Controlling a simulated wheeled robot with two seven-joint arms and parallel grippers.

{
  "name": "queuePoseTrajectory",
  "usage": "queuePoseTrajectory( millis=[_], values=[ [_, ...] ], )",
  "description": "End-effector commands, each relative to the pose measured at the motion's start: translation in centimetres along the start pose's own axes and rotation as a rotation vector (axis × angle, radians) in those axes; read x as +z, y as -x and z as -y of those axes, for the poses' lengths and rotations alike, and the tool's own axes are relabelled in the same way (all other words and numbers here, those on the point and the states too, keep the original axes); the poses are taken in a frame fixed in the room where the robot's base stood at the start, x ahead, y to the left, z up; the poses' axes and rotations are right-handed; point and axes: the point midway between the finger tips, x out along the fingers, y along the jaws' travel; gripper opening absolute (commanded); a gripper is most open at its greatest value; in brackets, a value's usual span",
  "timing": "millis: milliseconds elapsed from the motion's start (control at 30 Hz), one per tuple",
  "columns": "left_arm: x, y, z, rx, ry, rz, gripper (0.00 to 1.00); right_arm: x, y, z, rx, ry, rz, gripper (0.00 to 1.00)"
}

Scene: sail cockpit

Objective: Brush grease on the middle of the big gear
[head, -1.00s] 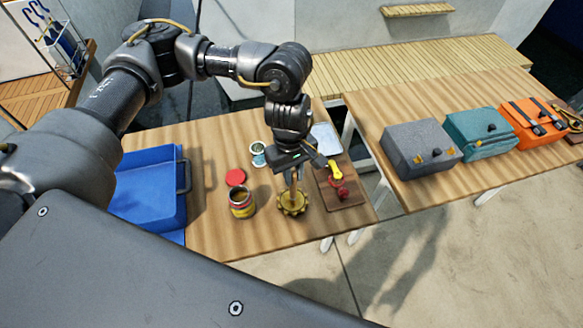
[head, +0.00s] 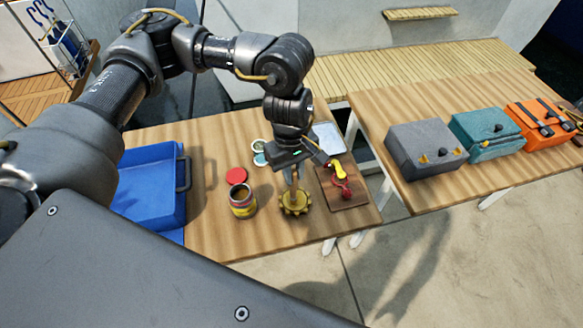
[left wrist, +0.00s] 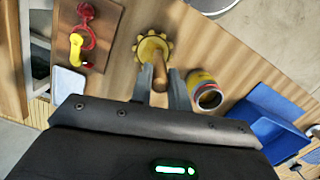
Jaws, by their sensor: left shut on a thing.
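The big gear (head: 296,203) is brass-yellow and toothed and lies on the wooden table, near its front edge. It also shows in the left wrist view (left wrist: 143,50). My left gripper (head: 292,178) is above the gear, shut on a brush with a wooden handle (left wrist: 158,75). The handle points down to the gear's middle; its bristle end is hidden, so I cannot tell if it touches. The open grease tin (head: 242,201), with a yellow and red label, stands left of the gear; it also shows in the left wrist view (left wrist: 206,93). My right gripper is not in view.
A red lid (head: 236,174) lies behind the tin. A blue tray (head: 150,205) stands at the left. A wooden board (head: 350,197) with a red and yellow tool (head: 339,172) lies right of the gear. Several cases, one grey (head: 425,150), stand on the right table.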

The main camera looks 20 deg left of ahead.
Motion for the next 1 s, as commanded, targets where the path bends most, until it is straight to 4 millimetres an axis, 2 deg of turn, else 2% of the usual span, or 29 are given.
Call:
queuePoseTrajectory(
  millis=[100, 400, 700, 1000],
  values=[
    [0.2, 2.5, -0.1, 0.003, -0.003, -0.003, 0.0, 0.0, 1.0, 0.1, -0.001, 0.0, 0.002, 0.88],
    [0.6, 4.9, 0.0, 0.001, -0.002, -0.001, 0.0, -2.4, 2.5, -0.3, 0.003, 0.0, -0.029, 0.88],
    [0.8, 7.5, 0.2, 0.001, 0.003, -0.001, 0.0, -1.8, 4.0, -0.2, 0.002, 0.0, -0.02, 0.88],
    [0.9, 8.1, 0.2, 0.001, 0.005, -0.001, 0.0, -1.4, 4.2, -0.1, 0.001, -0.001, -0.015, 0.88]
  ],
)
